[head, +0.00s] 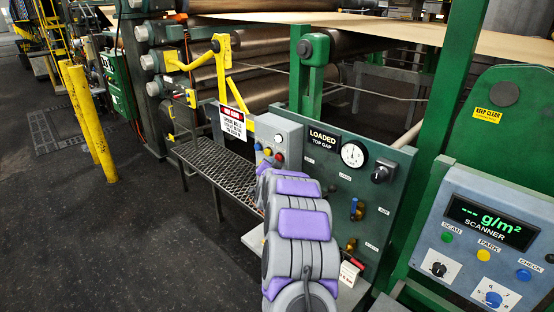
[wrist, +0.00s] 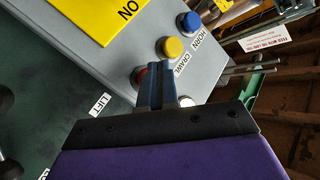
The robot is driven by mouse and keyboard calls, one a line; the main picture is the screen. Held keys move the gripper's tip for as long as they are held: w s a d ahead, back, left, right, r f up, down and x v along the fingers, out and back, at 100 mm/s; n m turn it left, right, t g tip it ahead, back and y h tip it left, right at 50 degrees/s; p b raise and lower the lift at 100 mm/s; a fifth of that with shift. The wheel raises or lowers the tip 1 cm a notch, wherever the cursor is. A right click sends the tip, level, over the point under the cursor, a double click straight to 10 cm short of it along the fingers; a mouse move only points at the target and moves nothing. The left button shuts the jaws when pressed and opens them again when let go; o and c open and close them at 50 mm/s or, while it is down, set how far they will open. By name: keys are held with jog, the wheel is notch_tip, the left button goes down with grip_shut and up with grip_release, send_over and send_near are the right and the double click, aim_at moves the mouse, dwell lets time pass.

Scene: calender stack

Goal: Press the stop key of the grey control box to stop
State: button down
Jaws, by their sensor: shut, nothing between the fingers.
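The grey control box (head: 286,130) stands at the middle of the head view, beyond my grey and purple arm. In the wrist view the box (wrist: 85,55) fills the upper left. It carries a blue key (wrist: 189,22) by the word HORN, a yellow key (wrist: 170,47) by the word CRAWL, a red key (wrist: 138,76) and a white key (wrist: 186,101). My gripper (wrist: 154,68) is shut and empty, its dark blue fingertips over the right part of the red key. I cannot tell whether they touch it. No STOP label is readable.
A green panel with a LOADED sign (head: 325,139), dial and valves stands right of the box. A grey scanner box (head: 470,225) is at far right. A mesh step (head: 215,167) lies left of my arm. The dark floor at left is free around yellow posts (head: 90,125).

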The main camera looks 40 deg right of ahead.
jog(key=shift+s+a+p, duration=0.2)
jog(key=shift+a+p, duration=0.6)
jog(key=shift+a, duration=1.7)
jog(key=s+a+r+n+g+y+b, duration=0.1)
jog(key=s+a+n+y, duration=0.2)
jog(key=a, duration=0.9)
jog(key=s+a+r+n+g+y+b, duration=0.1)
jog(key=a+n+y, duration=0.4)
jog(key=a, duration=0.7)
jog(key=s+a+n+g+y, duration=0.3)
jog(key=s+a+g, duration=0.1)
jog(key=s+a, duration=0.95)
jog(key=s+a+f+n+g+b, duration=0.1)
jog(key=s+g, duration=0.3)
jog(key=s, duration=1.3)
jog(key=s+a+f+n+g+b, duration=0.1)
jog(key=s+a+n+g, duration=0.1)
jog(key=s, duration=1.6)
jog(key=shift+a+f+n+g, duration=0.2)
jog(key=shift+a+n+g, duration=0.2)
jog(key=shift+n+g, duration=0.55)
